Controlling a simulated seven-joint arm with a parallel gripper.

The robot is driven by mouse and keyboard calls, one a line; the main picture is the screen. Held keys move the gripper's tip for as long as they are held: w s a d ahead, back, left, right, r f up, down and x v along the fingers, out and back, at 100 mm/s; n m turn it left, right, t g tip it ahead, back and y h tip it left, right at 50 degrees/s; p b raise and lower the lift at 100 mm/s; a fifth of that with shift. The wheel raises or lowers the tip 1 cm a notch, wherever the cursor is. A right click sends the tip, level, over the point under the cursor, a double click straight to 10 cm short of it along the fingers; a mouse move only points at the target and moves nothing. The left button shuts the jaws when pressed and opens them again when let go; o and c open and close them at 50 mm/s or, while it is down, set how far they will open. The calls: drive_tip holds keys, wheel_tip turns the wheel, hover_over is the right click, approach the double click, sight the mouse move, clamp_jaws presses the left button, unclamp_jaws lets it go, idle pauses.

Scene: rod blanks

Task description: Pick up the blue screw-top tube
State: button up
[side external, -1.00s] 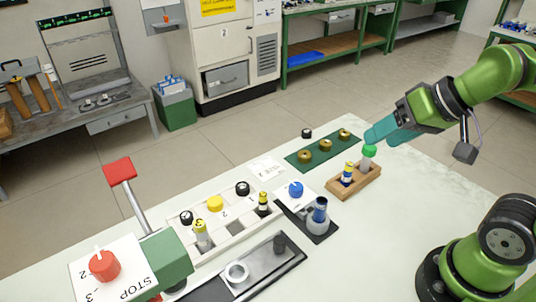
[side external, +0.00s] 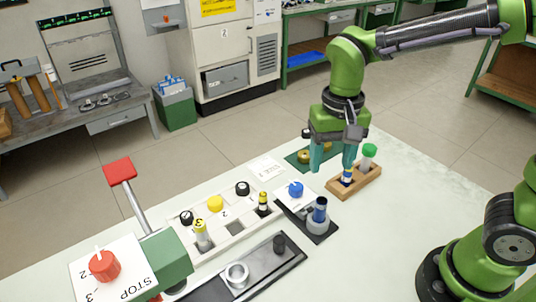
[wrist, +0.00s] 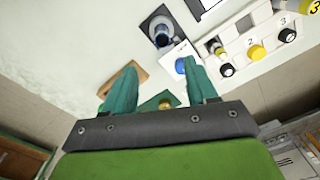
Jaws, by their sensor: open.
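The blue screw-top tube (side external: 320,210) stands upright in a round grey holder (side external: 317,226) on a dark plate. It also shows in the wrist view (wrist: 161,36), at the top, beyond my fingertips. A round blue cap or knob (side external: 296,188) sits apart from it on a white card; the wrist view shows it beside my right finger. My gripper (side external: 331,170) is open with nothing between its teal fingers (wrist: 160,75). It points down, above and behind the blue tube, close to the wooden rack, and does not touch the tube.
The wooden rack (side external: 362,181) holds a green-capped tube (side external: 369,152) and a blue-and-yellow piece (side external: 346,175) close to my right finger. Brass rings lie on a green mat (side external: 292,160). A white tray (side external: 231,231) with several pieces is left. Table right of the plate is clear.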

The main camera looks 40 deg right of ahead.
sight(322, 199)
drive_tip(key=f, duration=1.3)
drive_tip(key=shift+w+a+f, duration=0.15)
drive_tip(key=shift+a+f, duration=0.05)
drive_tip(key=shift+f, duration=0.2)
clamp_jaws()
